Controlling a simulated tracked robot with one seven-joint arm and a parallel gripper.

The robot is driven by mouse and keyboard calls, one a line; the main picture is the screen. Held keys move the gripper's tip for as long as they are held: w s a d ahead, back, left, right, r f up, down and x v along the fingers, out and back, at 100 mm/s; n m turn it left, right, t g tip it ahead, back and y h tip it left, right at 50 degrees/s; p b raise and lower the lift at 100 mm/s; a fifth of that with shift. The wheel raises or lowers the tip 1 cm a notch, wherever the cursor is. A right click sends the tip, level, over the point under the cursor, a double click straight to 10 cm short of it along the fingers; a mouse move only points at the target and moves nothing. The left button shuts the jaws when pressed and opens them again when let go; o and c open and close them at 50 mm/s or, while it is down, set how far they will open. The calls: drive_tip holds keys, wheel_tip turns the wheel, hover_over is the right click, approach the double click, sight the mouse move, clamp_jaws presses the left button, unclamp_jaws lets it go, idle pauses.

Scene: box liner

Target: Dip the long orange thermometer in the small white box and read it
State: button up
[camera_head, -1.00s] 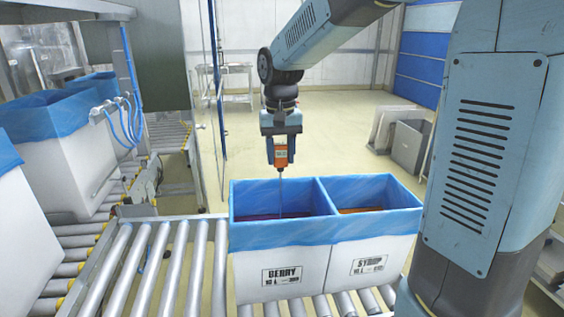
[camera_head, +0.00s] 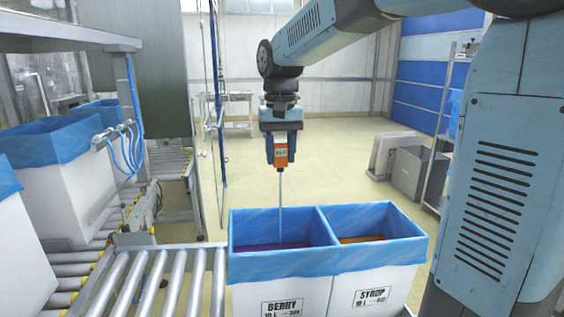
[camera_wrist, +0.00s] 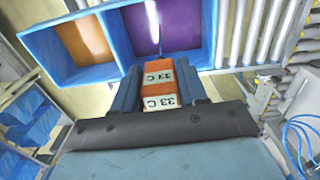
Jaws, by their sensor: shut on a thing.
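My gripper (camera_head: 281,150) is shut on the orange thermometer (camera_head: 281,158), which hangs upright above the left box. In the wrist view the thermometer (camera_wrist: 158,86) sits between the fingers, and its display reads 33 C. Its thin probe (camera_head: 281,200) points down into the white BERRY box (camera_head: 265,298), which has a blue liner and purple contents (camera_wrist: 180,30). The probe's lower end is near the purple surface; I cannot tell whether it touches. Beside it stands the white SYRUP box (camera_head: 395,283), blue-lined, with orange contents (camera_wrist: 83,40).
More blue-lined white boxes (camera_head: 65,190) stand at the far left. Grey bins (camera_head: 410,170) and a shelf rack are at the back right. The floor behind the boxes is clear.

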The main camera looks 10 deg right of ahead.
drive_tip(key=shift+r, duration=3.35)
